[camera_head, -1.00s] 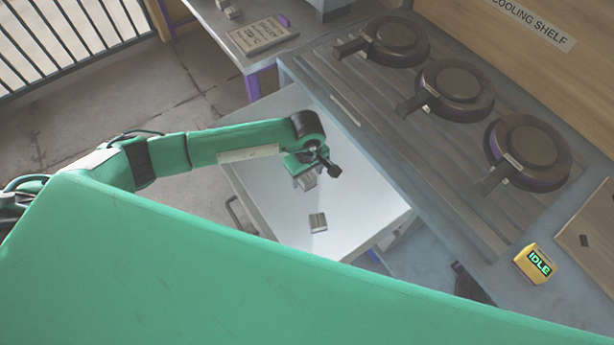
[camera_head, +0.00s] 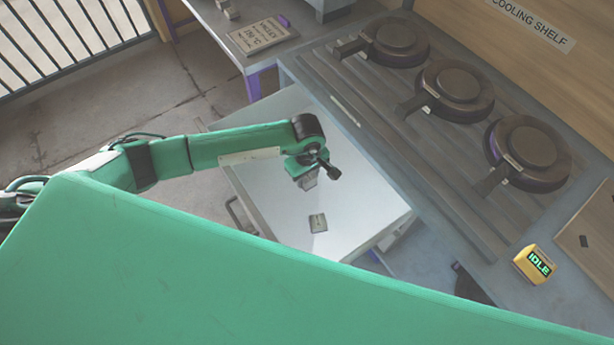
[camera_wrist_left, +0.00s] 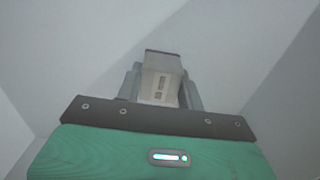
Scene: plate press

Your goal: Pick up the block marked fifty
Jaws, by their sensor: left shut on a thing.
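My left gripper (camera_head: 308,180) is inside the open white drawer (camera_head: 262,170), over its middle. It is shut on a small grey block (camera_wrist_left: 161,78). In the left wrist view the block sits between the two fingers, with dark marks on its near face too blurred to read. In the head view this block is mostly hidden by the gripper. A second small grey block (camera_head: 318,223) lies on the drawer floor, apart from the gripper, toward the front. Its marking is too small to read. My right gripper is not in view.
The drawer's walls surround my left gripper. A grey counter (camera_head: 375,130) with several dark round presses (camera_head: 455,85) is at right. A yellow box reading IDLE (camera_head: 535,264) stands at lower right. A sign plate (camera_head: 262,35) lies on the table at the top.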

